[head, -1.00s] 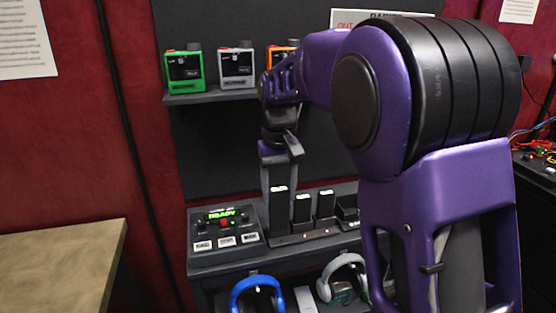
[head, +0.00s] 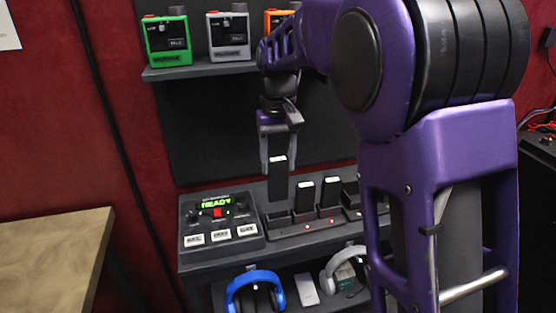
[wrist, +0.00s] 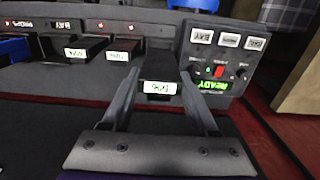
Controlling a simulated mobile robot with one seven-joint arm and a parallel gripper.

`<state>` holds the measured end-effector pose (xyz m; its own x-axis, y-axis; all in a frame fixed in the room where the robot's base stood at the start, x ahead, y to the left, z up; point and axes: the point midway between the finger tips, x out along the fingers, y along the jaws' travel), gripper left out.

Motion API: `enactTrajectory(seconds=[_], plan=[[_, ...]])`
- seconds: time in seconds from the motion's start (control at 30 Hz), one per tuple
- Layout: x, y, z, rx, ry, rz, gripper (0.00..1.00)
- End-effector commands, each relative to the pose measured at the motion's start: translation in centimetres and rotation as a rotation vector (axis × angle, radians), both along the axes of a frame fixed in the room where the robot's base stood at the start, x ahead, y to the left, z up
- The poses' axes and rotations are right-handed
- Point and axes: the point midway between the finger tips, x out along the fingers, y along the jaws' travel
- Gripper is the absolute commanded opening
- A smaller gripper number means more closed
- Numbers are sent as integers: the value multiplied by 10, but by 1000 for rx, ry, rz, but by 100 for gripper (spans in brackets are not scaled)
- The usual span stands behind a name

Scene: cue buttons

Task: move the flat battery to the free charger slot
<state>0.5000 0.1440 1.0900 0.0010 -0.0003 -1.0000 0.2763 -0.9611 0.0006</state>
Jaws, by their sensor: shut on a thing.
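My gripper (head: 278,158) is shut on a dark upright battery with a pale label on top (head: 278,181). The held battery also shows in the wrist view (wrist: 158,72), between both fingers. It hangs just above the left end of the black charger (head: 288,234), over a slot (head: 278,218) that looks empty. Two other batteries with pale tops, one left (head: 304,196) and one right (head: 329,192), stand in the charger to the right. Red lights show in front of them. The charger's right part is partly hidden by my arm.
A control box (head: 221,220) with a green READY display stands left of the charger. A shelf (head: 200,71) with green, grey and orange devices is above. Blue headphones (head: 255,279) and grey headphones (head: 340,266) are below. A wooden table (head: 55,255) is at left.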

Motion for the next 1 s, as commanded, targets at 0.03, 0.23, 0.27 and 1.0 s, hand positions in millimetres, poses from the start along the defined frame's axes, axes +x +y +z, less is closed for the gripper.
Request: enactTrajectory(seconds=[0.03,0.23,0.27,1.0], plan=[[0,0,-7,0,0,0,0],[0,0,-22,0,0,0,0],[0,0,-24,0,0,0,0],[-1,-1,-41,0,0,-1,0]])
